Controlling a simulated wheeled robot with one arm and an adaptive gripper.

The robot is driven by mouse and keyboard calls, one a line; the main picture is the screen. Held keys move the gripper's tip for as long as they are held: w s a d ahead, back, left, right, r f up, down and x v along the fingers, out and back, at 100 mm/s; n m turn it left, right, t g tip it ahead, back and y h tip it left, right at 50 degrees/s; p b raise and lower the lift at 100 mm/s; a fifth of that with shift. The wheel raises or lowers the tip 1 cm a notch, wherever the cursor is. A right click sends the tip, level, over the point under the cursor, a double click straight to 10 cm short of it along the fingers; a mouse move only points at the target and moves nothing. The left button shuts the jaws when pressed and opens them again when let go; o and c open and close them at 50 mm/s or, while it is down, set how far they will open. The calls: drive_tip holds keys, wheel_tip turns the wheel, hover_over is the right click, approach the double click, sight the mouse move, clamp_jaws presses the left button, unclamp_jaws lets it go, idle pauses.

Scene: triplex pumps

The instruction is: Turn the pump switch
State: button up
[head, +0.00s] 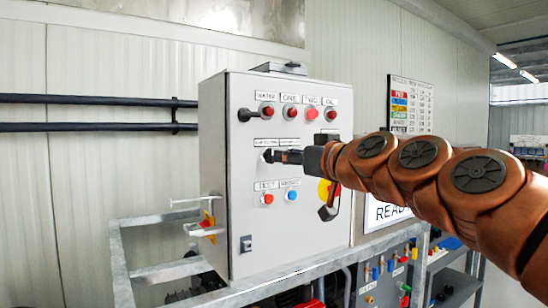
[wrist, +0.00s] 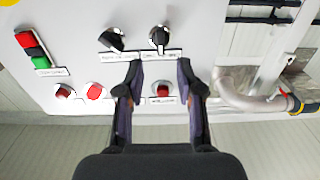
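A grey control box (head: 285,245) stands in the middle of the head view. In the wrist view, two black knobs, a left one (wrist: 112,38) and a right one (wrist: 158,38), sit side by side above a white label. The right knob stands upright with a light mark; the left one is tilted. My gripper (wrist: 158,75) is open, its two fingers apart, with the right knob just beyond the gap. It holds nothing visible. In the head view, my gripper (head: 290,156) is at the box's middle row, beside a black knob (head: 268,155). Whether it touches is unclear.
Red lamps (head: 290,112) line the panel's top row. A red lamp (wrist: 163,90) shows between my fingers. A red-and-yellow rotary handle (head: 328,193) sits behind my wrist. Red and blue buttons (head: 292,195) lie below.

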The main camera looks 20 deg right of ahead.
sight(272, 155)
drive_tip(key=x, duration=0.6)
drive_tip(key=shift+w+a+p, duration=0.15)
drive_tip(key=shift+w+p, duration=0.2)
drive_tip(key=shift+p, duration=0.1)
drive_tip(key=shift+c, duration=0.4)
drive_tip(key=shift+f, duration=0.1)
clamp_jaws()
